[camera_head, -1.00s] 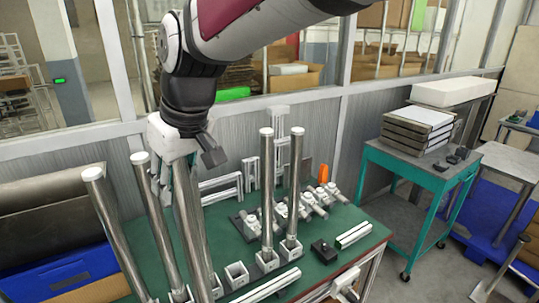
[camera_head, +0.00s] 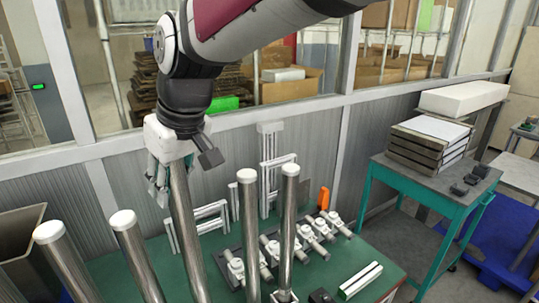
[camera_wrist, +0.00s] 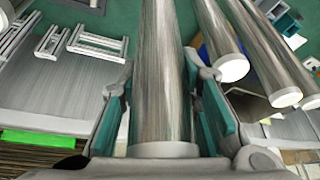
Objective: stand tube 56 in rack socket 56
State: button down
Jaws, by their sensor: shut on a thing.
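My gripper (camera_head: 168,182) is shut on a long shiny metal tube (camera_head: 188,232), near its top. The tube stands close to upright with a slight lean, and its lower end is below the head view's edge. In the wrist view the teal finger pads lie either side of this tube (camera_wrist: 165,75), whose pale cap faces the camera. I can read no number on any tube or socket. A white socket (camera_head: 283,297) shows only partly at the bottom edge, at the foot of a standing tube (camera_head: 288,225). Whether the held tube's foot is in a socket is hidden.
Another white-capped tube (camera_head: 249,235) stands right of the held one; two more, a nearer (camera_head: 135,255) and a leftmost (camera_head: 65,260), stand left. Valve-like fittings (camera_head: 270,250) and a white-striped bar (camera_head: 360,280) lie on the green table (camera_head: 345,255). A teal cart (camera_head: 430,195) stands right.

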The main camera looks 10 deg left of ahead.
aim_at(181, 212)
jog(key=shift+w+f, duration=0.1)
jog(key=shift+w, duration=0.35)
jog(key=shift+w+f+b, duration=0.1)
jog(key=shift+f+b, duration=0.8)
jog(key=shift+f, duration=1.75)
jog(key=shift+s, duration=0.2)
jog(key=shift+f+b, duration=0.3)
jog(key=shift+f, duration=0.45)
jog(key=c, duration=1.5)
grip_release()
jog(key=shift+o, duration=0.2)
jog(key=shift+d, duration=0.1)
